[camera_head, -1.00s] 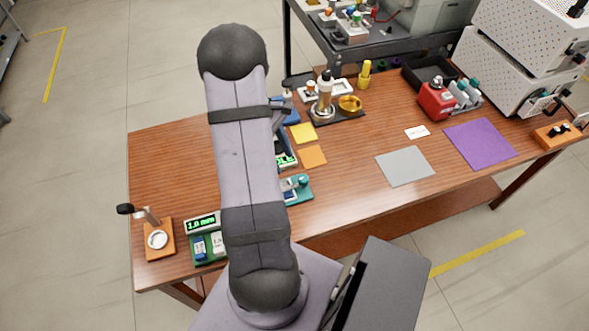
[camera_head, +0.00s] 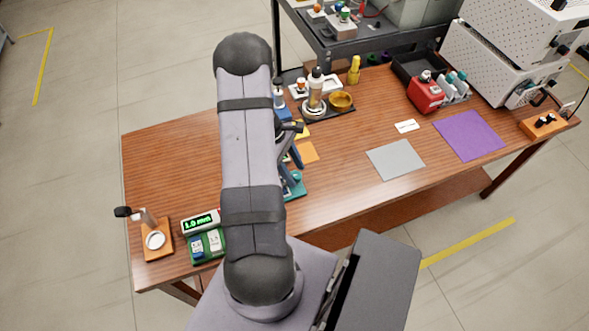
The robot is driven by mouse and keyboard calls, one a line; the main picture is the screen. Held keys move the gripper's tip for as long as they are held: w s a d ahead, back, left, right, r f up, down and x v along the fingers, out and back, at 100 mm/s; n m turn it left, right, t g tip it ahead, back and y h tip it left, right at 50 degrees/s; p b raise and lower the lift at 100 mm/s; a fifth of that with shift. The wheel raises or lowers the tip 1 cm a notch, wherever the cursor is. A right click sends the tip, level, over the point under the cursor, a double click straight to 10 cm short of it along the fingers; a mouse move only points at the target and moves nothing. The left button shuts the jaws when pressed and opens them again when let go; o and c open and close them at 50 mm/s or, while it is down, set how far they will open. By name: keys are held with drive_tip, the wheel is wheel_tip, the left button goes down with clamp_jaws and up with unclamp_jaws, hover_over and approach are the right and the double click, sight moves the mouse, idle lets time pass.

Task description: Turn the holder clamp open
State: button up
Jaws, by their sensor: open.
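No part is clearly recognisable as the holder clamp. An orange stand (camera_head: 157,245) at the table's front left carries a post, a black-ended lever (camera_head: 123,212) and a pale round disc (camera_head: 155,240); I cannot tell whether this is the holder. My arm crosses the middle of the view. My gripper (camera_head: 294,127) shows only in part, as a small dark shape just right of the arm, above the blue parts of a device (camera_head: 296,155). It is open and looks empty. The arm hides much of that device. The gripper is far from the orange stand.
A green unit (camera_head: 207,245) with a lit display stands near the orange stand. A bottle (camera_head: 315,90) and a gold bowl (camera_head: 341,101) stand at the back.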

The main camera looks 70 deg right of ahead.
drive_tip(key=shift+s+f, duration=0.1)
drive_tip(key=shift+f, duration=0.15)
drive_tip(key=c, duration=1)
drive_tip(key=shift+c, duration=0.2)
